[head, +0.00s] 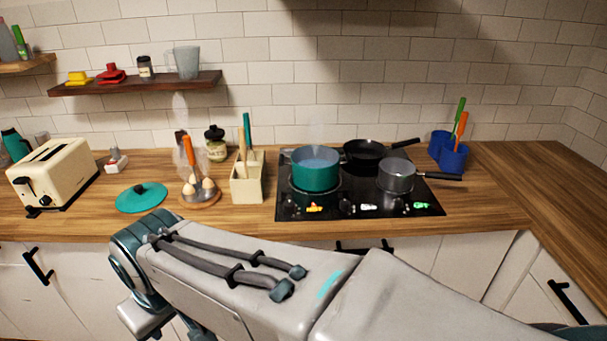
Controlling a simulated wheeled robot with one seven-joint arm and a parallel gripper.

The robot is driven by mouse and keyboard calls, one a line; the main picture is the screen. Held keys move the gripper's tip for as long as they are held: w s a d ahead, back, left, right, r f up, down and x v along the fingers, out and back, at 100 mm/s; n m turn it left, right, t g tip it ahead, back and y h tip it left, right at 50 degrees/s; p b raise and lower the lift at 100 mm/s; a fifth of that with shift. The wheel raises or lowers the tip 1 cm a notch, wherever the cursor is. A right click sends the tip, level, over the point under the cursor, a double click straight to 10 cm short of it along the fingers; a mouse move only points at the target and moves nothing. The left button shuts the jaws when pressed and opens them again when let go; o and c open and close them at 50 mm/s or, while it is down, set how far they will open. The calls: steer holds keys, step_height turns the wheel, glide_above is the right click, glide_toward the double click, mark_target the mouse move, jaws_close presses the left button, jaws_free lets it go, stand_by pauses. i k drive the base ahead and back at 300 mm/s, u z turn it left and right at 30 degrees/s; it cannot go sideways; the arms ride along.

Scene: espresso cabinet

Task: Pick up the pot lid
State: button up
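The pot lid (142,198) is a round teal disc with a dark knob, lying on the wooden counter left of the stove. A teal pot (315,170) stands uncovered on the back left part of the stove and appears to hold liquid. My arm crosses the lower part of the head view, with its teal and grey end in front of the counter just below and right of the lid. My gripper's fingers cannot be made out, so I cannot tell whether it is open or shut.
A cream toaster (52,175) stands left of the lid. An egg holder (200,193) and a utensil box (247,180) stand to its right. A black pan (365,152) and a grey saucepan (397,176) are on the stove (350,207). A shelf (140,83) hangs above.

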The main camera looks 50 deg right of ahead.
mark_target(143, 196)
steer(key=z, duration=0.65)
steer(key=i, duration=0.7)
steer(key=z, duration=1.2)
steer(key=i, duration=0.45)
steer(key=z, duration=0.35)
steer(key=k, duration=0.5)
steer(key=z, duration=2.85)
steer(key=k, duration=2.15)
steer(key=u, duration=0.4)
